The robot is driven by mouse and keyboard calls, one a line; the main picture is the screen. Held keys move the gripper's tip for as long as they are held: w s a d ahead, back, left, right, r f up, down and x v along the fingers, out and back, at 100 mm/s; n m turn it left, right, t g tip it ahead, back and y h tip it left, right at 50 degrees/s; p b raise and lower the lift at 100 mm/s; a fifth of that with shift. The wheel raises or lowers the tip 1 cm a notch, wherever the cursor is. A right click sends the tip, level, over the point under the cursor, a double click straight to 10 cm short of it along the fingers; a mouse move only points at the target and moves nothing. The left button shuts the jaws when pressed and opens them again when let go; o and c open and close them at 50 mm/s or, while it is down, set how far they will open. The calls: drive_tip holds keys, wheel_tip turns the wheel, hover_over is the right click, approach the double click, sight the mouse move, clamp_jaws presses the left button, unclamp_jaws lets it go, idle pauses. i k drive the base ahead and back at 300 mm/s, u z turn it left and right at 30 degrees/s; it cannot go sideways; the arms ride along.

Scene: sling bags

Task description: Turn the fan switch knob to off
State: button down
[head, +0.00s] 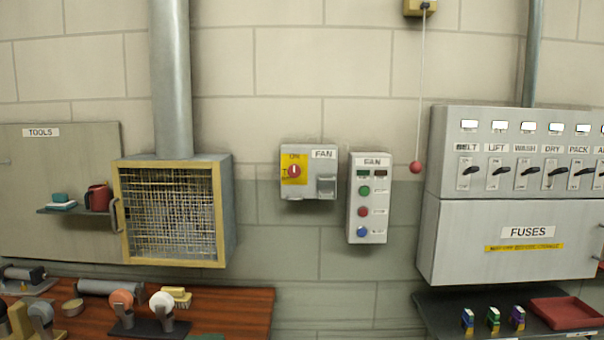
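The fan switch box (324,188) is a grey box on the wall, a little right of the picture's middle, with a white FAN label. Its red knob (294,171) sits on a yellow plate at the box's left side. A light pointer mark on the knob looks roughly upright, towards lettering that seems to read ON; it is small. A grey hasp or cover (326,186) is at the box's lower right. My gripper is not in view.
A FAN button panel (368,225) hangs close right of the box. A red pull-cord ball (416,167) hangs further right, beside the fuse cabinet (519,243). A caged fan housing (228,205) juts out at left. A wooden bench (235,310) stands below left.

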sight(293, 171)
drive_tip(key=u, duration=0.2)
drive_tip(key=i, duration=1.05)
drive_tip(key=u, duration=0.25)
